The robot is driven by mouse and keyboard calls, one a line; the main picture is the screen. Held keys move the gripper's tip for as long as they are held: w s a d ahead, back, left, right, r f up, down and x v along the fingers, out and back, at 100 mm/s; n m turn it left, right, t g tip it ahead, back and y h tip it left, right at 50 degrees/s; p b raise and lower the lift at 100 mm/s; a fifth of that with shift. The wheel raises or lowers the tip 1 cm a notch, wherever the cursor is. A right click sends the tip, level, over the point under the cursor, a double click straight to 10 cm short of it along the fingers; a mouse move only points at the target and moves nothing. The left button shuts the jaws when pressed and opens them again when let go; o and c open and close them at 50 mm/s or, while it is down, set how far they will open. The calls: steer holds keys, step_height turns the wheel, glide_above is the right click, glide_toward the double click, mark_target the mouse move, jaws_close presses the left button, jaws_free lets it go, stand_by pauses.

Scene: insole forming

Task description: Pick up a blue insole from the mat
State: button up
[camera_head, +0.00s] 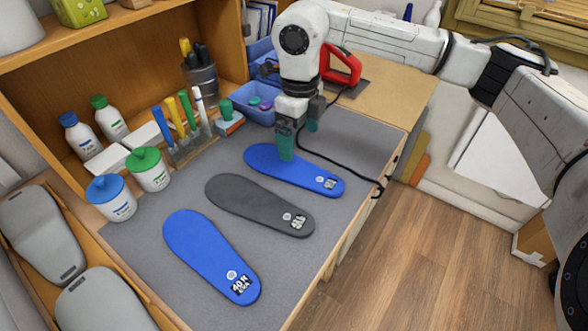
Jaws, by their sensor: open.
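Two blue insoles and one dark grey insole (262,205) lie flat on the grey mat (310,258). The far blue insole (308,178) is at the back right of the mat. The near blue insole (208,250) is at the front left, with a white label at its lower end. My gripper (298,145) points down over the left part of the far blue insole. Its teal fingers are open, one at the insole's surface and the other farther back. I cannot tell whether a finger touches the insole.
A red-handled tool (342,66) stands behind my gripper, and its black cable runs across the mat's right side. Blue bins (254,103), a pen holder (187,150) and lidded jars (148,169) line the back. Grey forms (42,235) lie at left.

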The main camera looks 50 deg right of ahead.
mark_target(297, 169)
steer(key=shift+w+a+f+p, duration=0.15)
steer(key=shift+f+p, duration=0.2)
steer(key=shift+f, duration=1.8)
steer(key=shift+a+f+p, duration=0.1)
steer(key=shift+f+p, duration=0.25)
steer(key=shift+f, duration=1.8)
steer(key=c, duration=0.8)
steer(key=shift+r, duration=0.1)
